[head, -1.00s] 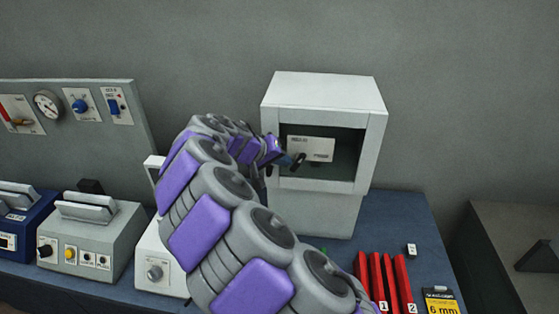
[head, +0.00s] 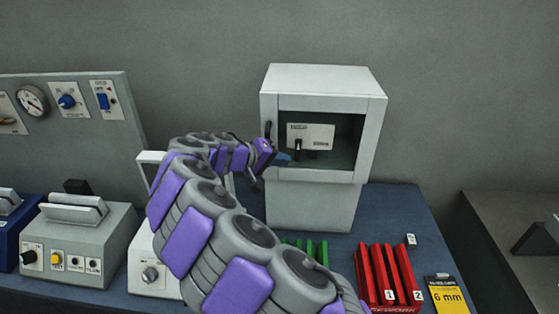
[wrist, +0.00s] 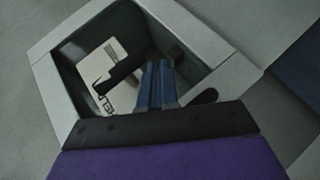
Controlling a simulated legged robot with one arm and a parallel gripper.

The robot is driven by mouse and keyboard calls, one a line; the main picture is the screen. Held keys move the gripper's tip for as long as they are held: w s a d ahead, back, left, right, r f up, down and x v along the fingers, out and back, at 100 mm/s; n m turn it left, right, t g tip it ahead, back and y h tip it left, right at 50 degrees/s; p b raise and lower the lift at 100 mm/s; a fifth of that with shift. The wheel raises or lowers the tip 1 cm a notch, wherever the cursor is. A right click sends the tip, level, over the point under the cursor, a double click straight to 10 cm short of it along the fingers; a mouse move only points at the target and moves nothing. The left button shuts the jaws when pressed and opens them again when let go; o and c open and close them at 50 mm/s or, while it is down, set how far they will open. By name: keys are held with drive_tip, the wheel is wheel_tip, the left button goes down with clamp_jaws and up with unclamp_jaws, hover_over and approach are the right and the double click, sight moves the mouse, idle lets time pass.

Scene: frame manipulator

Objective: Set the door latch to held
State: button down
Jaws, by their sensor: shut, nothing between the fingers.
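The door latch is a short black lever (head: 298,147) on a white labelled plate (head: 318,133) inside the open-fronted white cabinet (head: 325,77). It stands roughly upright in the head view, at the lower left of the plate. The wrist view shows the lever (wrist: 120,78) crossing the plate (wrist: 103,65) diagonally, with partly readable lettering. My gripper (head: 285,158) has blue fingers, shut and empty, at the lower left of the opening. In the wrist view, the fingertips (wrist: 157,68) reach into the opening beside the lever; a gap shows between them. The lettering is too small to read fully.
The cabinet frame closely surrounds my fingers. A black rounded piece (wrist: 205,97) sits on the near frame edge. Red bars (head: 388,270) and a yellow card (head: 446,293) lie at the right of the blue bench. A grey control box (head: 78,240) stands at left.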

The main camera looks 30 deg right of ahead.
drive_tip(key=shift+s+f, duration=0.1)
drive_tip(key=shift+s, duration=0.05)
drive_tip(key=shift+d+f, duration=0.1)
drive_tip(key=shift+d, duration=0.2)
drive_tip(key=shift+a+b, duration=0.3)
drive_tip(key=shift+a, duration=0.1)
